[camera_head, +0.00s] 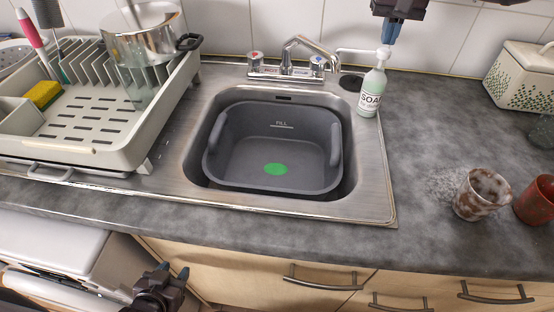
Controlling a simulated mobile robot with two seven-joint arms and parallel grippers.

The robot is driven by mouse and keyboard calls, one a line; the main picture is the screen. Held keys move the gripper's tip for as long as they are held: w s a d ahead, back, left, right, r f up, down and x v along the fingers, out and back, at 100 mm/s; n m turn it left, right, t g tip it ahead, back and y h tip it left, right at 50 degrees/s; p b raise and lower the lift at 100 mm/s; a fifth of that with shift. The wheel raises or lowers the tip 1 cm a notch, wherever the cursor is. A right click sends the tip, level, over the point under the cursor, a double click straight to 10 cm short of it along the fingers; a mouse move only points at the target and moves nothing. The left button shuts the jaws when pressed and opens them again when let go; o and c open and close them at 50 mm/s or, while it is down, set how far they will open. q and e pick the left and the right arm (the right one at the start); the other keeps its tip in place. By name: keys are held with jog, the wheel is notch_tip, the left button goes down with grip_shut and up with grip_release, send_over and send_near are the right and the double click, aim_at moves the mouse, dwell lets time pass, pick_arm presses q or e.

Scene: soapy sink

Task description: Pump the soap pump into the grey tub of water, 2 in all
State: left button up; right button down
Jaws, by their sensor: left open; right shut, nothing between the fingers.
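The soap pump (370,94) is a pale green bottle with a white top and a "SOAP" label. It stands upright at the sink's back right corner, its long spout pointing left toward the sink. The grey tub (230,130) sits in the sink basin, with a "FILL" mark on its back wall and a bright green patch (275,169) on its bottom. A water surface is hard to make out. My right gripper (389,38) is shut, pointing down just above the pump head; I cannot tell whether it touches. My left gripper (174,276) is open and empty, low before the counter front.
A chrome faucet (300,52) stands behind the sink. A dish rack (120,150) with a pot (145,42) and yellow sponge (43,94) is at left. A stained cup (481,195), red cup (537,200) and patterned box (520,78) are at right.

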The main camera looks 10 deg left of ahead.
aim_at(385, 50)
jog(key=shift+f, duration=0.65)
jog(key=shift+f, duration=0.35)
jog(key=shift+f+b, duration=0.3)
jog(key=shift+f, duration=0.25)
jog(key=shift+r, duration=1.9)
jog(key=shift+r, duration=0.1)
notch_tip(385, 50, up, 6)
jog(key=shift+f+p, duration=0.1)
jog(key=shift+p, duration=0.5)
